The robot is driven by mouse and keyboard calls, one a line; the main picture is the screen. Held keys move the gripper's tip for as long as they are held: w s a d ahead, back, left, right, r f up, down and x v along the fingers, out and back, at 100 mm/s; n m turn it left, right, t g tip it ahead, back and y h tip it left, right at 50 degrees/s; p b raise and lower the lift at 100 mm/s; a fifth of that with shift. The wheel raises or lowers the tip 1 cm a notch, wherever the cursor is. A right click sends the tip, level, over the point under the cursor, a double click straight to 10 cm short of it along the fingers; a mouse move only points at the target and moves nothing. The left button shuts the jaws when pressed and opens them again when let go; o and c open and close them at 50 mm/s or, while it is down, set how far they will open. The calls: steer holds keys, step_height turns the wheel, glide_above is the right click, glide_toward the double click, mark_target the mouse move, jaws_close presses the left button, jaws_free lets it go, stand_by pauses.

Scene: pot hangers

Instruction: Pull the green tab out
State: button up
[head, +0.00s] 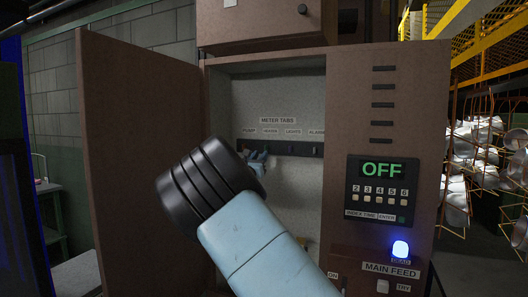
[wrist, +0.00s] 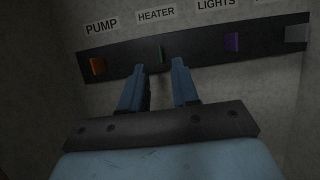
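The green tab (wrist: 162,55) sits in the dark strip (wrist: 210,47) under the HEATER label in the wrist view. My gripper (wrist: 158,68) is open, with its two blue fingers apart. The fingertips are just short of the strip, one to each side of the tab as seen in this view. Nothing shows between the fingers. In the head view, my gripper (head: 257,160) is inside the open cabinet at the METER TABS strip (head: 303,149). The green tab cannot be made out there; my arm and gripper cover that area.
An orange tab (wrist: 97,66) under PUMP is to the left; a purple tab (wrist: 232,43) under LIGHTS and a grey tab (wrist: 297,34) are to the right. The cabinet door (head: 140,150) stands open at left. A panel (head: 381,190) reading OFF is at right.

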mark_target(266, 148)
steer(key=shift+x, duration=2.7)
jaws_close()
steer(key=shift+r, duration=0.1)
